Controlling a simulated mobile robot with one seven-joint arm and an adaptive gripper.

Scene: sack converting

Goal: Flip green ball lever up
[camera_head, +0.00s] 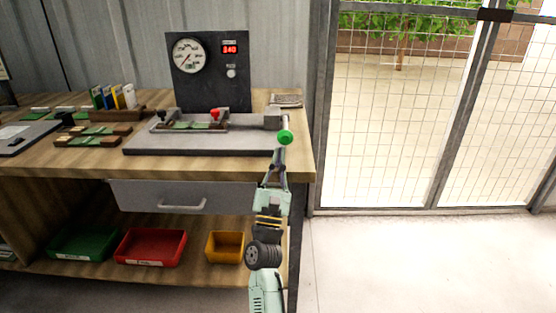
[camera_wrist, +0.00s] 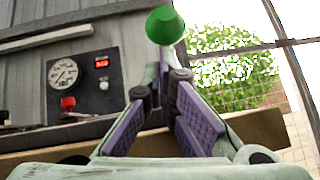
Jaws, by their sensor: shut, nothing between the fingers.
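The green ball (camera_head: 285,137) sits on the end of a short pale lever rod (camera_head: 283,122) at the right end of the bench fixture (camera_head: 195,137). In the head view the ball is at the lower end of the rod. My gripper (camera_head: 279,152) is just below the ball, fingers pointing up towards it, shut and empty. In the wrist view the green ball (camera_wrist: 165,26) appears just beyond the tips of my gripper (camera_wrist: 166,72). I cannot tell whether the tips touch it.
A dark panel with a gauge (camera_head: 189,56) and red display stands behind the fixture. A red knob (camera_head: 215,114) is on the fixture. Green and brown pieces (camera_head: 92,136) lie to the left. Open floor (camera_head: 400,260) lies right of the bench, before a mesh gate.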

